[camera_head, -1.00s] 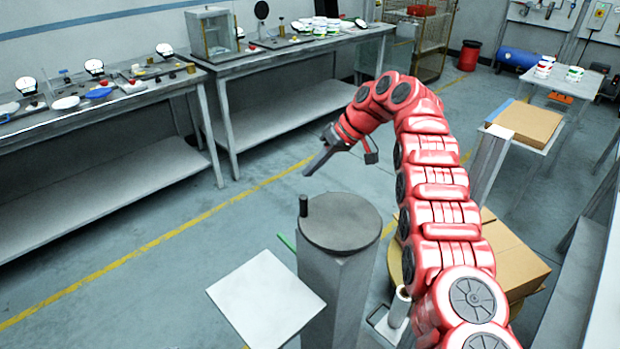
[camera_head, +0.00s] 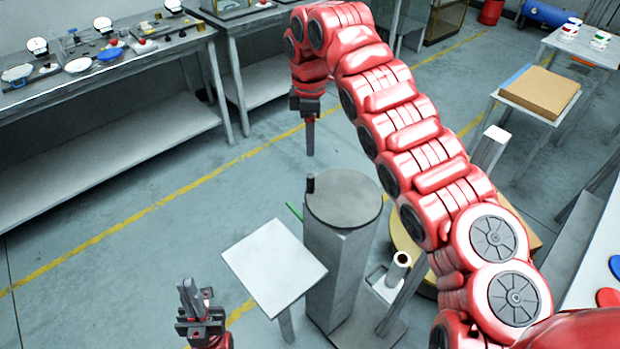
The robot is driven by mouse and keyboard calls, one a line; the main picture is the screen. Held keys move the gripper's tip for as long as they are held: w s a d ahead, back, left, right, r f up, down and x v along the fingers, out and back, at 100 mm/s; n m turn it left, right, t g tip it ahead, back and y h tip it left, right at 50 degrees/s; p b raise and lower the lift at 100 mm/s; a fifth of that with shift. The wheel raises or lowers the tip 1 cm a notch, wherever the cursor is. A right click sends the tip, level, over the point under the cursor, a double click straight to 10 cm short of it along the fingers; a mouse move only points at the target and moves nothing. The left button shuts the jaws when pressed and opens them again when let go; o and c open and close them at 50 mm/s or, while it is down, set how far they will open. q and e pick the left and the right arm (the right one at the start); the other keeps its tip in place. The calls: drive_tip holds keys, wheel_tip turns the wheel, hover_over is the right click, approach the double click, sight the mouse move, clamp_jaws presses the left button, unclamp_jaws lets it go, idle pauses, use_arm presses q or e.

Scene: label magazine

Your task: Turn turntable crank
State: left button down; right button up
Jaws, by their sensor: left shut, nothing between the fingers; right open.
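The crank is a round grey disc (camera_head: 346,198) lying flat on top of a grey pedestal (camera_head: 335,265). Its short black upright handle (camera_head: 310,184) stands at the disc's left edge. My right gripper (camera_head: 310,150) hangs straight down and appears just above the handle, with a visible gap. It is open and empty, with its fingers seen edge-on. My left gripper (camera_head: 188,290) is shut and empty at the bottom left, pointing up, away from the crank. A yellowish round platform (camera_head: 408,240), perhaps the turntable, is mostly hidden behind my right arm.
A white square plate (camera_head: 275,262) on a post stands left of the pedestal. A small white cylinder (camera_head: 398,268) stands at its right. A cardboard stack (camera_head: 540,92) rests on a stand at the right. Workbenches (camera_head: 110,125) line the back left. Floor between is clear.

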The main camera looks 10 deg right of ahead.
sight(310, 182)
wheel_tip(310, 182, down, 15)
drive_tip(key=p, duration=0.4)
drive_tip(key=shift+f+p, duration=0.2)
drive_tip(key=shift+p, duration=0.1)
clamp_jaws()
drive_tip(key=shift+r, duration=0.1)
idle(0.9)
